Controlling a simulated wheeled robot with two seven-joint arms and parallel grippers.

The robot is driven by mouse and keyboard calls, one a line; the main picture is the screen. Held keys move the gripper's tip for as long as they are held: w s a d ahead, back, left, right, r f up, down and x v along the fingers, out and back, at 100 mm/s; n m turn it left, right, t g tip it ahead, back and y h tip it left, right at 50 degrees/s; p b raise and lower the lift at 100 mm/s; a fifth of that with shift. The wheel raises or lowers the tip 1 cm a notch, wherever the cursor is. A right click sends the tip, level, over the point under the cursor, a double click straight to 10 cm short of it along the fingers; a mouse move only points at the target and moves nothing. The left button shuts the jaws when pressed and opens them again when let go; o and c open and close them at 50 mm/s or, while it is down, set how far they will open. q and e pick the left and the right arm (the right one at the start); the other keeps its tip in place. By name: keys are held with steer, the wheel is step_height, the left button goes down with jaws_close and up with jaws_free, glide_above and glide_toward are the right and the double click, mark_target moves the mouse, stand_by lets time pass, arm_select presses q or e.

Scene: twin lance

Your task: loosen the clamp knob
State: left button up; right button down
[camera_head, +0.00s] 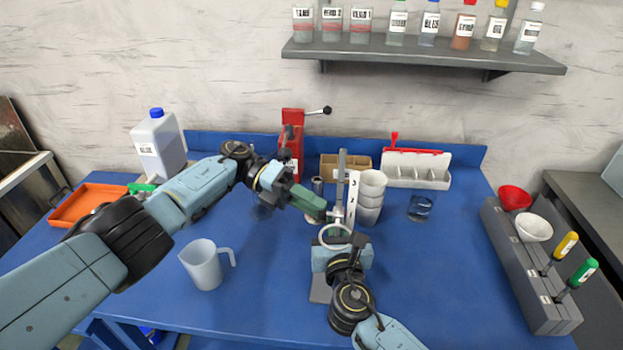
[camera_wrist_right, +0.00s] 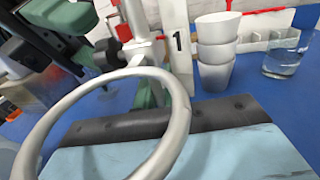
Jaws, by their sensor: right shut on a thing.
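A metal stand post (camera_head: 341,165) rises from a grey base plate (camera_head: 320,289) on the blue table. A pale metal ring (camera_head: 335,236) projects from it toward me. It fills the front of the right wrist view (camera_wrist_right: 178,135). My right gripper (camera_head: 338,252) is shut on the ring. My left gripper (camera_head: 318,210), with a green end, reaches in from the left to the clamp area beside the post. It also shows at upper left in the right wrist view (camera_wrist_right: 85,50). The clamp knob is not clearly made out there, and I cannot tell whether the left fingers are closed on it.
Stacked white cups (camera_head: 370,198) and a glass beaker (camera_head: 421,207) stand just right of the post. A white jug (camera_head: 203,265) stands front left. A red press (camera_head: 291,145) is behind. A grey rack (camera_head: 530,275) lines the right edge. The front right table is clear.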

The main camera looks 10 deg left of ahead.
arm_select(q)
step_height(320, 180, up, 9)
stand_by(0.3)
stand_by(0.5)
steer(key=s+a+f+m+t+h, duration=0.15)
steer(key=a+m+t+h, duration=0.25)
steer(key=a+m+t, duration=0.5)
steer(key=d+m+g, duration=0.1)
steer(key=d+g, duration=0.1)
steer(key=d, duration=0.7)
steer(key=shift+w, duration=0.3)
